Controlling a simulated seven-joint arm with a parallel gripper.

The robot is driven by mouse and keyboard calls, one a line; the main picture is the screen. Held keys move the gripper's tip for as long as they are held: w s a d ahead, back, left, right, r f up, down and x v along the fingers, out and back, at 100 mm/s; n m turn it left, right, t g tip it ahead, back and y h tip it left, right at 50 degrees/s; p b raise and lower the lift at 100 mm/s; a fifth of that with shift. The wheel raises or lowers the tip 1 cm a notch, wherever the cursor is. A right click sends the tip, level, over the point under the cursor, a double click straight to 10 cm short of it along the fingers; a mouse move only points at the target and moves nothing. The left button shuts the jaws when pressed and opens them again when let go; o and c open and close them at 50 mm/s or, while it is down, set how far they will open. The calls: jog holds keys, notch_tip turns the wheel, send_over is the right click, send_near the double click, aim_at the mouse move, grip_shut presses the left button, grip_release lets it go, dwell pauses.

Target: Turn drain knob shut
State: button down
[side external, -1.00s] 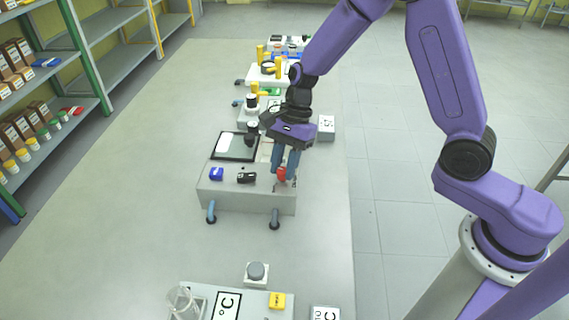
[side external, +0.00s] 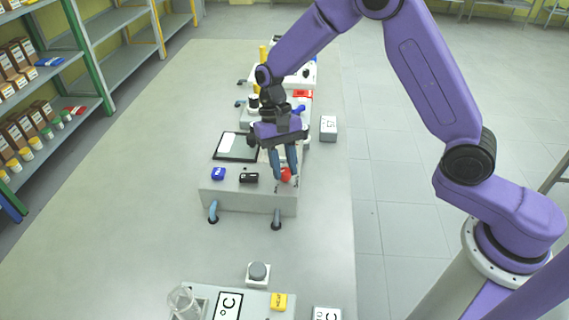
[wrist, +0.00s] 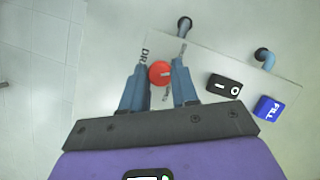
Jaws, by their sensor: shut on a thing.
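The red drain knob (side external: 286,174) sits at the right front of the top of a grey reactor box (side external: 236,200). In the wrist view the round red knob (wrist: 160,73) lies between my blue fingertips, beside printed lettering that begins "DR". My gripper (side external: 287,177) points down and is shut on the knob, one finger on each side. It also shows in the wrist view (wrist: 160,68). The fingers partly hide the lettering.
A blue switch (side external: 218,173) and a black switch (side external: 249,177) sit left of the knob on the same box. Two bent pipes come out of its front, including a dark one (side external: 276,222). A dark framed panel (side external: 236,146) lies behind. Bare table is at left.

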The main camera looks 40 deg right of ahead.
jog(key=shift+a+n+h, duration=0.1)
jog(key=shift+n+h, duration=0.6)
jog(key=shift+n, duration=0.9)
jog(key=c, duration=0.9)
grip_release()
jog(key=shift+o, duration=0.2)
jog(key=shift+r, duration=0.1)
jog(key=v, duration=1.7)
jog(key=shift+w, duration=0.15)
jog(key=shift+r, duration=0.1)
